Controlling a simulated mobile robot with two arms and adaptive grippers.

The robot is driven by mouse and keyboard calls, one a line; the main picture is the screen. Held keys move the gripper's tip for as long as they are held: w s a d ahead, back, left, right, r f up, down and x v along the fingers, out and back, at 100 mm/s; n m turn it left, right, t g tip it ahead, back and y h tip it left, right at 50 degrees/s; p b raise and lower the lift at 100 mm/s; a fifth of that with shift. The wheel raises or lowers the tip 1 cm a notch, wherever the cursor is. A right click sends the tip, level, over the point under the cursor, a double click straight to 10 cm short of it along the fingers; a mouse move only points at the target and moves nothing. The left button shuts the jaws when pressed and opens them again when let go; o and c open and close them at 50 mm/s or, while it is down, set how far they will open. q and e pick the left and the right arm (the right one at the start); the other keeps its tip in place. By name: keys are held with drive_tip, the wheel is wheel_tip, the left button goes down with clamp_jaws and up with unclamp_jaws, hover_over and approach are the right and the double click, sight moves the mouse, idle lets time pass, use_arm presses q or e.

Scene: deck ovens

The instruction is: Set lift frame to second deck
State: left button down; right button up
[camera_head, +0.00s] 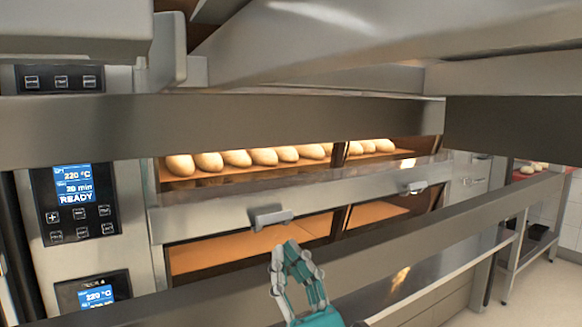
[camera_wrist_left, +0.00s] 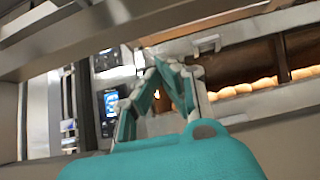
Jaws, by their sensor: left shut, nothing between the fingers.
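Long steel bars cross in front of the ovens and look like the lift frame: an upper bar (camera_head: 230,128) and a slanting lower bar (camera_head: 440,232). My left gripper (camera_head: 289,246) is shut and empty, in front of the lower oven deck and below a door handle (camera_head: 271,219). I cannot tell whether it touches the lower bar. In the left wrist view its teal and grey fingers (camera_wrist_left: 163,68) come together at the tips. One oven deck holds a row of pale loaves (camera_head: 262,157). The lit deck below (camera_head: 240,248) shows no loaves. My right gripper is out of view.
A control panel (camera_head: 76,200) at the left reads 220 °C, 20 min, READY; another display (camera_head: 96,296) is below it. A large metal hood-like surface (camera_head: 330,45) fills the top. A side table with loaves (camera_head: 528,172) stands at right, near open floor.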

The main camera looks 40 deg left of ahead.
use_arm(q)
drive_tip(key=d+r+p+x, duration=0.1)
drive_tip(key=x, duration=0.5)
drive_tip(key=s+r+p+x, duration=0.1)
drive_tip(key=x, duration=0.6)
drive_tip(key=shift+s+d+p, duration=0.15)
drive_tip(key=shift+d+p, duration=0.25)
drive_tip(key=shift+d, duration=0.05)
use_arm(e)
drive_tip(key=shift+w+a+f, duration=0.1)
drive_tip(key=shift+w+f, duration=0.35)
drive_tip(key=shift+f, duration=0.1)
use_arm(q)
drive_tip(key=shift+r, duration=0.1)
drive_tip(key=shift+r+p, duration=0.75)
drive_tip(key=shift+p, duration=0.05)
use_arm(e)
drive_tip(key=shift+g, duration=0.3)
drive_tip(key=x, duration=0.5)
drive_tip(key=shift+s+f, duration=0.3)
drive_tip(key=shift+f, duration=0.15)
use_arm(q)
drive_tip(key=shift+f, duration=0.1)
